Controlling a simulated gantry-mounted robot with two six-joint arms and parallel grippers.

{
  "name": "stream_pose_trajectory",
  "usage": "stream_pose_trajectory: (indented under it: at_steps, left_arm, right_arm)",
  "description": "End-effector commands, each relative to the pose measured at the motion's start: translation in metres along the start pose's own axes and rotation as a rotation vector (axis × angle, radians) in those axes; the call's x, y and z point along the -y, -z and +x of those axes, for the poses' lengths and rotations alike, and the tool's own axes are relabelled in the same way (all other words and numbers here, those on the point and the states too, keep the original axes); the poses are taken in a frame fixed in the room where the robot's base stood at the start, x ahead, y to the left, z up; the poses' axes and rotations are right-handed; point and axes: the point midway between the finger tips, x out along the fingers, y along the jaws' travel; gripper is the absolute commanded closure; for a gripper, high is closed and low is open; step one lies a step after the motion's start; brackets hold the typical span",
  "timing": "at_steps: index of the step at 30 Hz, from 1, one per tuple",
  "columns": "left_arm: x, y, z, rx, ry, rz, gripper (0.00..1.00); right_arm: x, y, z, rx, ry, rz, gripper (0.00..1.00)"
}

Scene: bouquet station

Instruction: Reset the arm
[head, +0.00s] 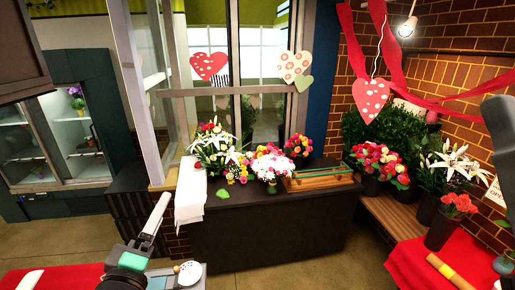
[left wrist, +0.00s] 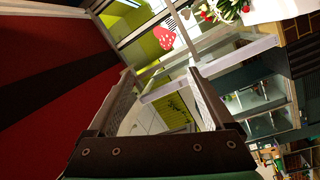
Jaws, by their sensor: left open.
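My left gripper (head: 158,212) shows at the lower left of the head view, raised in front of the dark counter with its finger pointing up. In the left wrist view its two fingers (left wrist: 161,75) stand wide apart with nothing between them. Part of my left arm (head: 150,277) shows at the bottom edge. My right gripper is not in view.
A dark counter (head: 270,232) bears several bouquets, a wooden tray (head: 318,181) and white paper (head: 190,194). At the right are a red cloth (head: 412,262), a dark vase of red flowers (head: 440,232) and a wooden bench (head: 393,216). Open floor (head: 345,262) lies between.

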Motion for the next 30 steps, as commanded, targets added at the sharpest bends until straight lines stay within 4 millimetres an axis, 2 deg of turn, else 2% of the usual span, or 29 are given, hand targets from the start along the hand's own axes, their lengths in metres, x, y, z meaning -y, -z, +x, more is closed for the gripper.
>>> stream_pose_trajectory:
  at_steps: [1,4,6,8,9,11,13,16,23,26,29,30]
  left_arm:
    - [-0.045,0.013,-0.007,-0.033,-0.093,0.054,0.14]
    - [-0.126,0.039,-0.034,-0.12,-0.264,0.193,0.14]
    - [-0.178,0.058,-0.062,-0.207,-0.378,0.308,0.14]
    - [-0.216,0.074,-0.092,-0.298,-0.461,0.42,0.14]
    - [-0.236,0.085,-0.114,-0.37,-0.503,0.507,0.14]
    - [-0.255,0.097,-0.144,-0.481,-0.535,0.661,0.14]
    - [-0.26,0.1,-0.159,-0.558,-0.52,0.819,0.14]
    - [-0.259,0.1,-0.157,-0.599,-0.481,0.96,0.14]
    - [-0.253,0.097,-0.157,-0.613,-0.463,1.015,0.14]
    - [-0.234,0.088,-0.159,-0.612,-0.463,1.015,0.14]
    - [-0.202,0.071,-0.162,-0.611,-0.463,1.014,0.14]
    - [-0.185,0.063,-0.164,-0.611,-0.463,1.014,0.14]
  right_arm:
    - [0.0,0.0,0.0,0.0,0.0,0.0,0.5]
    - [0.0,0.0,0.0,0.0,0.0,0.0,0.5]
    - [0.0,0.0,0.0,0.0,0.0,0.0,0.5]
    - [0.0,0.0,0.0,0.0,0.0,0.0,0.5]
    - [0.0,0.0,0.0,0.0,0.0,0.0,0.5]
    - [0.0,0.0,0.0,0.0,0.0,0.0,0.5]
    - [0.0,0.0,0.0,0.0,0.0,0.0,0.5]
    - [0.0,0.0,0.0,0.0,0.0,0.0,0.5]
    - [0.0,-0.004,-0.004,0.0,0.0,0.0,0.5]
    - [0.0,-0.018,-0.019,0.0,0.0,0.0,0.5]
    - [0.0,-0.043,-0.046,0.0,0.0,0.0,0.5]
    - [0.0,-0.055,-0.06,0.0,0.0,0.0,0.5]
